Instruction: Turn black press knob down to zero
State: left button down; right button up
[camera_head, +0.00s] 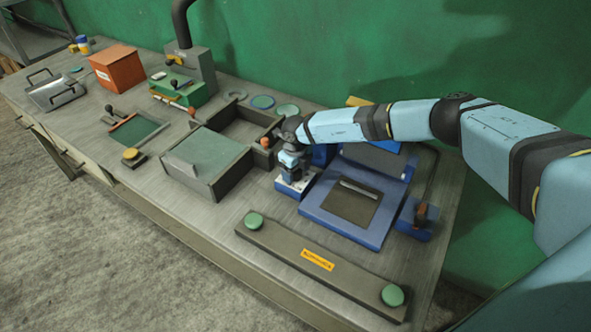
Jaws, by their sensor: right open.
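My right arm reaches in from the right, and its gripper (292,172) points down over a small blue control box (286,190) with a pale top. The gripper is open, with its fingertips close to the box top. I cannot make out the black press knob; the gripper covers most of that top. I cannot tell whether the fingers touch anything. The blue press (315,207) stands just right of the box, its lid raised and a dark plate (350,208) on its bed. My left gripper is not in view.
A grey open-topped bin (222,188) stands left of the control box. A long bar with two green buttons (315,258) lies along the front edge. A blue lever box (415,222) is right of the press. An orange box (113,68) stands far left.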

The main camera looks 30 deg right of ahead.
jog(key=shift+c, duration=0.6)
jog(key=c, duration=0.8)
